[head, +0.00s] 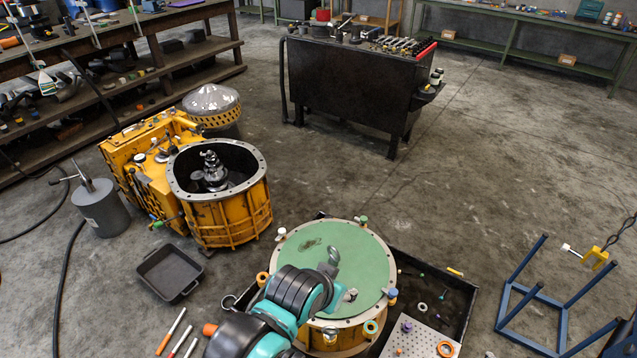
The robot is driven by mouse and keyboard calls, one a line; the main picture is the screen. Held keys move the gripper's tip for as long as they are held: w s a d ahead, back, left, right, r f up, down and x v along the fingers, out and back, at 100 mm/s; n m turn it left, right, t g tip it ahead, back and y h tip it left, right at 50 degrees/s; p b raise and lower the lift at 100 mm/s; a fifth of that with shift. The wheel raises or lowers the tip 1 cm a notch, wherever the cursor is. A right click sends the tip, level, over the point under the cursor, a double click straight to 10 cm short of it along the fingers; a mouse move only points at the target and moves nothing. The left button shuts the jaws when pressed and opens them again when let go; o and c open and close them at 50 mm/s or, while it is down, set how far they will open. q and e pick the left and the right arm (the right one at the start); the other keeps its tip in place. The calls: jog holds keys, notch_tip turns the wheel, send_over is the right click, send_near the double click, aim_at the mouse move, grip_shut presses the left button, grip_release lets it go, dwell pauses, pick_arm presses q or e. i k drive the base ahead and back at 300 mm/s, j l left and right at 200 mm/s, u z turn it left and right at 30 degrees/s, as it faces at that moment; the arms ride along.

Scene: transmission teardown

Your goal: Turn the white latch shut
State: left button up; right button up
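A small white piece (571,249) sticks out to the left of a yellow block (595,259) at the right, above a blue metal frame. It may be the white latch, but it is too small to tell its position. An arm of mine, teal and black, comes in from the bottom left over a round green cover (310,238) on a yellow housing (347,338). Its end is near a grey metal eye on the cover. I cannot make out its fingers. My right gripper is not in view. Nothing of mine is seen at the white piece.
The blue frame (531,292) stands on the floor at the right. A black tray (455,290) with loose small parts lies around the housing. An open yellow housing (230,213), a grey canister (101,210) and a dark pan (170,272) stand at the left. Floor behind the cover is clear.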

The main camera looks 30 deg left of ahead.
aim_at(281, 232)
jog(key=l+u, duration=0.1)
jog(key=u, duration=0.35)
jog(key=k+u, duration=0.15)
jog(key=u, duration=0.75)
jog(key=k, duration=0.1)
